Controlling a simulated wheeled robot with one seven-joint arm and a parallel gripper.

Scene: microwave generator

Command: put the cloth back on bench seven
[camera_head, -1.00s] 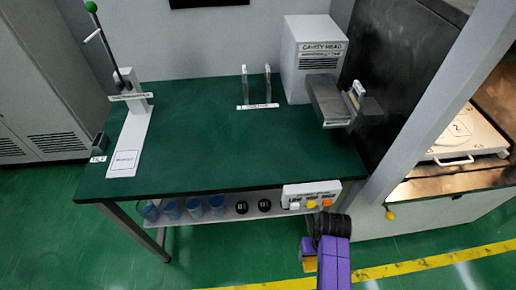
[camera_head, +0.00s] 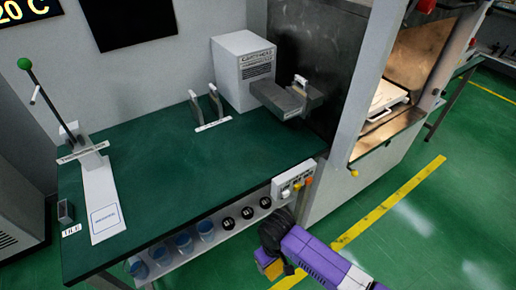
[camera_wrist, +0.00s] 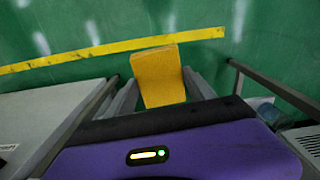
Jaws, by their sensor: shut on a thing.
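A yellow cloth (camera_wrist: 158,75) is between the two fingers of my gripper (camera_wrist: 160,88) in the wrist view, standing out past them above the green floor. In the head view a bit of the cloth (camera_head: 273,268) shows beside my gripper (camera_head: 268,262), low in front of the bench's right end and off its top. The green-topped bench (camera_head: 165,165) fills the left and middle of the head view. I cannot read a number seven on it.
The bench holds a lever press (camera_head: 85,160) at left, a small two-post stand (camera_head: 207,108) and a cavity head box (camera_head: 243,70) at back. Blue cups (camera_head: 185,243) and a button box (camera_head: 293,181) are below the top. A cabinet with an open bay (camera_head: 395,85) stands right.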

